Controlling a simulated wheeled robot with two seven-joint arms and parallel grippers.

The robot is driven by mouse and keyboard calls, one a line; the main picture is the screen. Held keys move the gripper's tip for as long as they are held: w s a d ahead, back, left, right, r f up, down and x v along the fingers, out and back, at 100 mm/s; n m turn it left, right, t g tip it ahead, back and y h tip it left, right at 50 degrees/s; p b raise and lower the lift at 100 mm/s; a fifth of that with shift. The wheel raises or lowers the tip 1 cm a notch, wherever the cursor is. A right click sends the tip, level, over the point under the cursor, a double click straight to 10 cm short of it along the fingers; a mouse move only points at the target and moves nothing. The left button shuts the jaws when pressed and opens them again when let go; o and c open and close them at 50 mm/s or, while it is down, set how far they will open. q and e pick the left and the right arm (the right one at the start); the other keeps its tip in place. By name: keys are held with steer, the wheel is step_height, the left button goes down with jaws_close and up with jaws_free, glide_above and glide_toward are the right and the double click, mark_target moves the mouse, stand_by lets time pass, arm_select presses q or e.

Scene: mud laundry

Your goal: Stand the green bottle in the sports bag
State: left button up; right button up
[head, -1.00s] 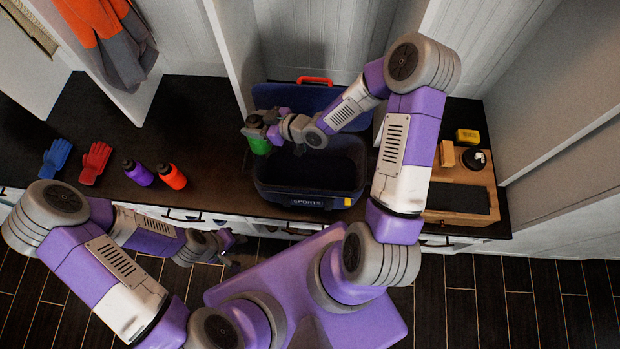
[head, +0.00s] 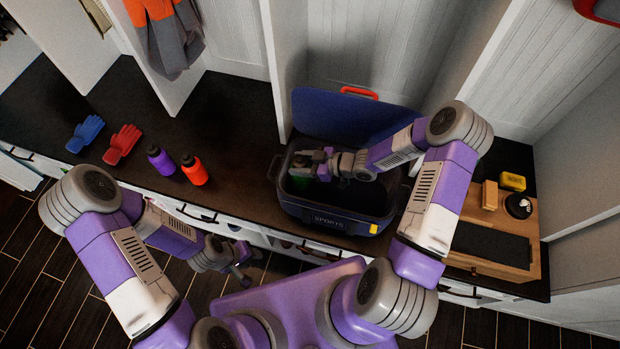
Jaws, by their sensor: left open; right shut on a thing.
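The dark blue sports bag (head: 327,220) stands open on the black bench top, its lid tipped back and a red handle on the lid's edge. My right gripper (head: 305,167) is shut on the green bottle (head: 300,184) over the left part of the bag's opening. The gripper covers the bottle's top, and its lower part is inside the bag, in shadow. I cannot tell whether it touches the bag's floor. My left gripper (head: 241,270) is open and empty, low in front of the bench, left of the bag.
A purple bottle (head: 161,162) and an orange bottle (head: 195,171) stand left of the bag. Blue (head: 86,133) and red gloves (head: 122,144) lie farther left. Upright partitions rise behind the bag.

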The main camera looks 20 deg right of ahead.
steer(key=shift+f+b, duration=0.75)
steer(key=shift+f, duration=1.85)
steer(key=o, duration=1)
steer(key=shift+f, duration=0.1)
steer(key=o, duration=0.4)
steer(key=shift+r, duration=0.2)
steer(key=shift+s+d+r, duration=0.1)
steer(key=shift+d+r, duration=0.05)
steer(key=shift+d, duration=0.15)
steer(key=p+v, duration=0.3)
steer(key=v, duration=0.8)
steer(key=shift+s+d+p, duration=0.1)
steer(key=shift+s+p, duration=0.1)
steer(key=shift+p, duration=0.1)
